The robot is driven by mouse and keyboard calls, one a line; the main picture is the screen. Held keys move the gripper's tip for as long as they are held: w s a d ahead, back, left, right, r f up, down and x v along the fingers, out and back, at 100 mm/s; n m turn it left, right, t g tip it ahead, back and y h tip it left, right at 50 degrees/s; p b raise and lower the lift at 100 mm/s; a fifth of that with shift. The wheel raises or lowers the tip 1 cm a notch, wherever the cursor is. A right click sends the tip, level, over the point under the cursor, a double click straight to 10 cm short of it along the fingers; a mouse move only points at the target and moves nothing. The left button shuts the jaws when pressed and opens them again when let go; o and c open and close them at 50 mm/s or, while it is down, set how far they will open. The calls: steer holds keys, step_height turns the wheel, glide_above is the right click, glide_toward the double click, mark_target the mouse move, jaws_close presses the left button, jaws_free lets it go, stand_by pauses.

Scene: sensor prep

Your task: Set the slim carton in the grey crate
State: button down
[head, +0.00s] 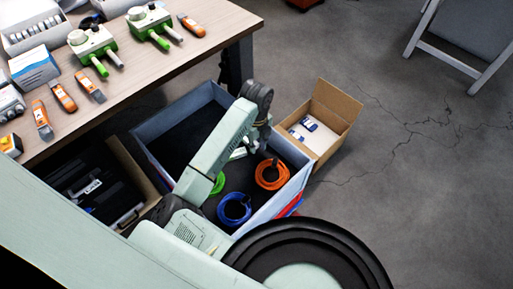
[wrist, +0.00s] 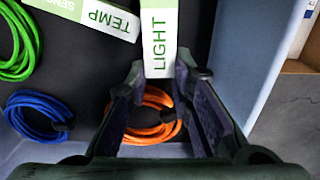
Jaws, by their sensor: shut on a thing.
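The slim carton (wrist: 159,35), white and green and marked LIGHT, is between my gripper's fingertips (wrist: 160,76) in the wrist view, held at its near end. A second white and green carton (wrist: 95,17), marked TEMP, lies beside it at the left. The grey crate (head: 163,122) has blue-grey walls and a dark floor. Its wall also shows in the wrist view (wrist: 236,75). My gripper is over the crate's inside. In the head view my arm hides much of the gripper and the held carton. I cannot tell whether the carton touches the floor.
The crate holds an orange cable coil (head: 272,175), a blue coil (head: 234,209) and a green coil (head: 217,184). An open cardboard box (head: 335,105) stands right of it. A wooden table (head: 190,55) with devices is at the upper left. A dark open case (head: 85,190) is left.

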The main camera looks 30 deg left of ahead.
mark_target(256, 155)
steer(key=shift+f, duration=1.6)
steer(key=shift+f, duration=0.2)
steer(key=c, duration=1.4)
jaws_free()
step_height(256, 155, up, 12)
steer(key=shift+r, duration=0.25)
